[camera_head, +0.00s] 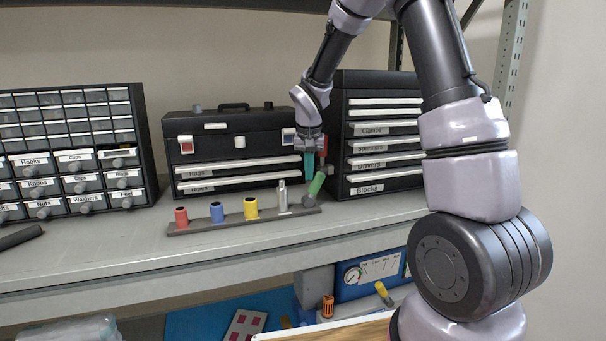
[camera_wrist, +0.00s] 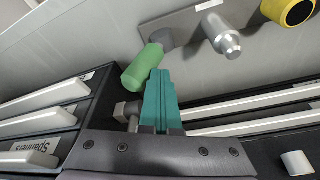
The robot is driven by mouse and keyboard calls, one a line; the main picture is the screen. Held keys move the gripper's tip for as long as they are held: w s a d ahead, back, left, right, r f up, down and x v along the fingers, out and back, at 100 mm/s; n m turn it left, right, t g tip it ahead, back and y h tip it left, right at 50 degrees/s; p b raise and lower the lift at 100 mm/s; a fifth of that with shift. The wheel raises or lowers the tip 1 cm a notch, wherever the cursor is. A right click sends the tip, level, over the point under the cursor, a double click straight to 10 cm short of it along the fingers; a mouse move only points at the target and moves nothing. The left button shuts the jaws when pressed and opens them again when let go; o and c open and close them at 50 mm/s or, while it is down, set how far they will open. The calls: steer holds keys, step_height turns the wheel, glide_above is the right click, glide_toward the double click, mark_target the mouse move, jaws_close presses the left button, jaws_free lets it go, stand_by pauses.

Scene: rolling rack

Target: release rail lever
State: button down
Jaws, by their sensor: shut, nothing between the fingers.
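The rail (camera_head: 268,214) lies on the shelf and holds a red, a blue and a yellow socket and a silver post (camera_head: 283,196). The lever with a green grip (camera_head: 316,184) is at the rail's right end and tilts up to the right. In the wrist view the green grip (camera_wrist: 142,68) lies just beyond and left of my fingertips, with the rail (camera_wrist: 178,27) behind it. My gripper (camera_head: 315,163) has teal fingers, points down and is shut and empty right above the lever. Its fingertips overlap the grip in the picture; I cannot tell whether they touch.
A black toolbox (camera_head: 237,141) stands behind the rail. A drawer cabinet (camera_head: 380,77) stands close on the right. A small-parts organizer (camera_head: 70,107) is at the left. The shelf front (camera_head: 130,258) is mostly clear.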

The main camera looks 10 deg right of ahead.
mark_target(321, 173)
steer(key=shift+w+d+f, duration=0.15)
steer(key=shift+d+f, duration=0.05)
steer(key=shift+d, duration=0.65)
steer(key=shift+w+d+f, duration=0.1)
steer(key=shift+d+f, duration=0.05)
steer(key=shift+d, duration=0.7)
steer(key=shift+d+f, duration=0.1)
steer(key=shift+d, duration=0.1)
steer(key=shift+s+d+f, duration=0.1)
steer(key=shift+d+f, duration=0.1)
steer(key=shift+d, duration=0.1)
steer(key=shift+r, duration=0.1)
steer(key=shift+d+r, duration=0.1)
steer(key=shift+r, duration=0.25)
step_height(321, 173, up, 9)
steer(key=s+d, duration=0.1)
steer(key=d, duration=0.1)
steer(key=shift+s, duration=0.4)
